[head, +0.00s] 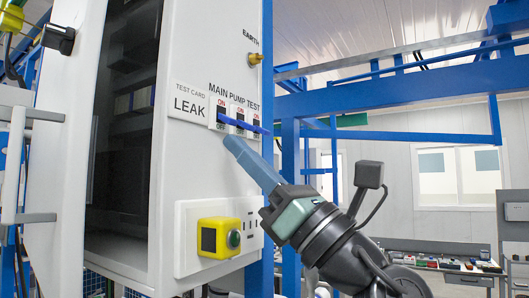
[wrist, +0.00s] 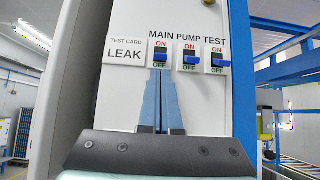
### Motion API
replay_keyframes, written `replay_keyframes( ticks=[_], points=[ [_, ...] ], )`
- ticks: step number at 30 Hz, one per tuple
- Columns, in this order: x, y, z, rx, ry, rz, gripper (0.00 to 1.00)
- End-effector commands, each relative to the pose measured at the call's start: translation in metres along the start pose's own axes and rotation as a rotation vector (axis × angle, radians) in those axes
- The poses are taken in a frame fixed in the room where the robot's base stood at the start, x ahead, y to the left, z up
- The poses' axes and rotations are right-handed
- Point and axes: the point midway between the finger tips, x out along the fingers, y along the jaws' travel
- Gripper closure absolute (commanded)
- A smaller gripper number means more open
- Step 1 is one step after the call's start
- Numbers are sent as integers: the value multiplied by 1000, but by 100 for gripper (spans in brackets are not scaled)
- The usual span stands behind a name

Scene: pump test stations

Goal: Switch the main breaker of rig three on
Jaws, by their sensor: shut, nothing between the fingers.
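The main breaker (wrist: 160,50), labelled MAIN, is the leftmost of three switches on the white panel; it also shows in the head view (head: 221,107). Each switch has ON above and OFF below. Its blue lever seems low, toward OFF, but my fingertips partly cover it in the wrist view. My gripper (wrist: 164,74) is shut and empty, its blue-grey fingers side by side. In the head view its tips (head: 228,139) are just below the main breaker; I cannot tell whether they touch the lever. No rig number is readable.
The PUMP switch (wrist: 190,55) and TEST switch (wrist: 217,58) sit close to the right, with blue levers low. A LEAK test card (head: 188,104) is at the left. Blue frame beams (head: 400,90) stand at the right.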

Motion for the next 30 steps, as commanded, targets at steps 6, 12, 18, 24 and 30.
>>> replay_keyframes(
  ticks=[6,12,18,24,30],
  points=[
    [12,-1,0,0,0,-2,100],
    [12,0,-1,0,0,-1,100],
    [12,0,0,0,0,-1,100],
    [11,0,2,0,1,-1,100],
    [11,0,3,0,1,0,100]
  ],
)
